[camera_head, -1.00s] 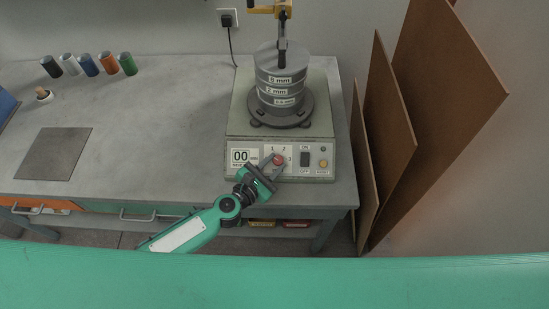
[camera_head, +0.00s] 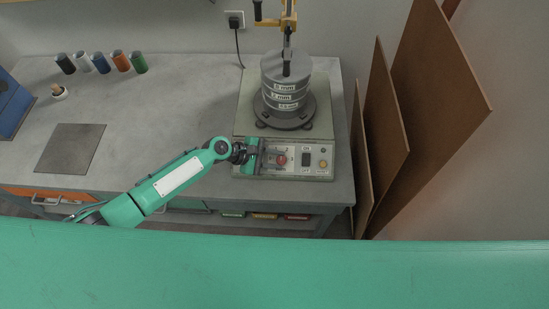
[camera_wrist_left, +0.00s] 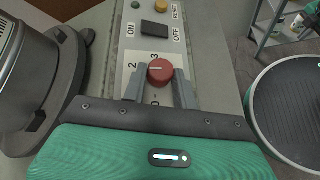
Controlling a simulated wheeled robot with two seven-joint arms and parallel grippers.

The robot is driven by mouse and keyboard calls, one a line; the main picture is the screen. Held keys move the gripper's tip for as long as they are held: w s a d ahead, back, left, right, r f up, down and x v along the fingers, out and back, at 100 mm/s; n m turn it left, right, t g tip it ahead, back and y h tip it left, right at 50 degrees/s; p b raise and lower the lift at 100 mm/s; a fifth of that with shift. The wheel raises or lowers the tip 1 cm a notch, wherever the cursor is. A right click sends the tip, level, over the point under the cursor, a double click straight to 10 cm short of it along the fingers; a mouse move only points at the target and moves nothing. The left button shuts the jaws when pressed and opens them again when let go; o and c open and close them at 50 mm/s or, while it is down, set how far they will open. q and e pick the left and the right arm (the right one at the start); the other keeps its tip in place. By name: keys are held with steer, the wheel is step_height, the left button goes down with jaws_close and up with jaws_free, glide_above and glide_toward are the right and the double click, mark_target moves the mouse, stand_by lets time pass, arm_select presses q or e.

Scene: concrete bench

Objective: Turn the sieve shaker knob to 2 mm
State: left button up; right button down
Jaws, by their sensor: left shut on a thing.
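The sieve shaker (camera_head: 243,118) stands on the bench, with a stack of labelled grey sieves (camera_head: 287,82) on top. Its red knob (camera_head: 281,159) is on the sloped front panel. In the left wrist view the knob (camera_wrist_left: 160,72) sits between the two fingers, with the numbers 2, 3 and 0 printed around it. A small pale mark shows on the knob, but I cannot tell which number it points at. My left gripper (camera_head: 275,158) reaches in from the left and is shut on the knob. It covers the panel's left part. My right gripper is not in view.
A dark switch (camera_head: 306,159) and a yellow button (camera_head: 323,163) are right of the knob. Brown boards (camera_head: 385,125) lean on the right.

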arm_select(q)
steer(key=shift+w+d+r+m+g+y, duration=0.15)
steer(key=shift+m+g+y, duration=0.15)
steer(key=shift+m+g, duration=0.3)
steer(key=shift+w+r+m+g+y, duration=0.15)
steer(key=shift+m+g+y, duration=0.15)
steer(key=shift+m+g, duration=0.25)
steer(key=shift+w+d+m+g+y, duration=0.1)
steer(key=shift+m+g+y, duration=0.8)
steer(key=shift+m+g, duration=0.35)
steer(key=shift+m, duration=0.3)
steer(key=o, duration=1)
steer(key=shift+c, duration=0.2)
